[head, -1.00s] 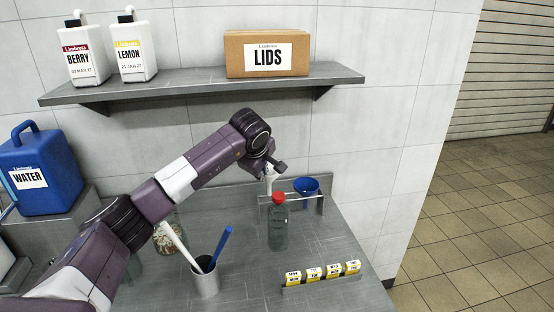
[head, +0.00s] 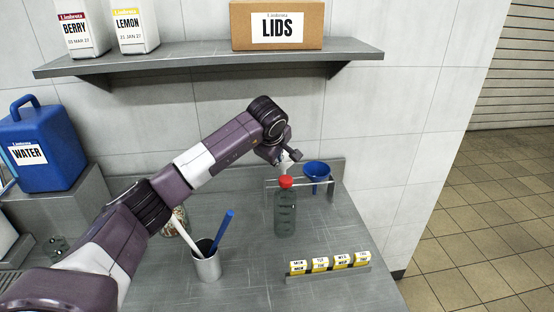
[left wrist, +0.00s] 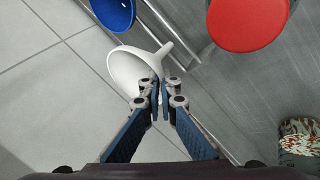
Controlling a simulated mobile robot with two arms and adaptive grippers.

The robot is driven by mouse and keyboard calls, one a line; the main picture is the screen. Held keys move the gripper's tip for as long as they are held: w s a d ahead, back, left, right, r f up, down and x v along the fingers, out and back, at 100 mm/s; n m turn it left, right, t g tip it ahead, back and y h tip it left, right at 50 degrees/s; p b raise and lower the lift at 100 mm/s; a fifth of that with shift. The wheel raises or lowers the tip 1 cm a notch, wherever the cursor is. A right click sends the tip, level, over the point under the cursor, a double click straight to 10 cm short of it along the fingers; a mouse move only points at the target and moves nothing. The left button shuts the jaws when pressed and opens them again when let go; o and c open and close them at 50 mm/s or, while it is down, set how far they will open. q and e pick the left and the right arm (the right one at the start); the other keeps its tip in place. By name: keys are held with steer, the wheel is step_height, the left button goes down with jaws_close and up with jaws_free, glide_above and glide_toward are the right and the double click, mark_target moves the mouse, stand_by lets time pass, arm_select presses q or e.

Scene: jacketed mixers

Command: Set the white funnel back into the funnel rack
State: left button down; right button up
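The white funnel (left wrist: 134,68) is tilted at the fingertips of my left gripper (left wrist: 160,92), which look closed together on its side. In the head view only a small part of the white funnel (head: 285,160) shows below my left gripper (head: 284,150), just behind the bottle's red cap. The funnel rack (head: 272,184) is a low metal stand at the back of the counter. A blue funnel (head: 317,171) sits in its right part. The white funnel is over or beside the rack's left part; I cannot tell whether they touch. My right gripper is not in view.
A metal cup (head: 207,265) with a blue-handled and a white-handled tool is nearer. A row of yellow labelled blocks (head: 330,263) lies front right. A shelf (head: 210,60) hangs above.

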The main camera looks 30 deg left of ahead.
arm_select(q)
step_height(320, 180, down, 6)
steer(key=b, duration=0.3)
steer(key=shift+b, duration=0.35)
steer(key=shift+s, duration=0.1)
stand_by(0.5)
stand_by(0.7)
steer(key=shift+f, duration=0.25)
stand_by(0.3)
steer(key=c, duration=1.7)
jaws_free()
steer(key=shift+r, duration=0.15)
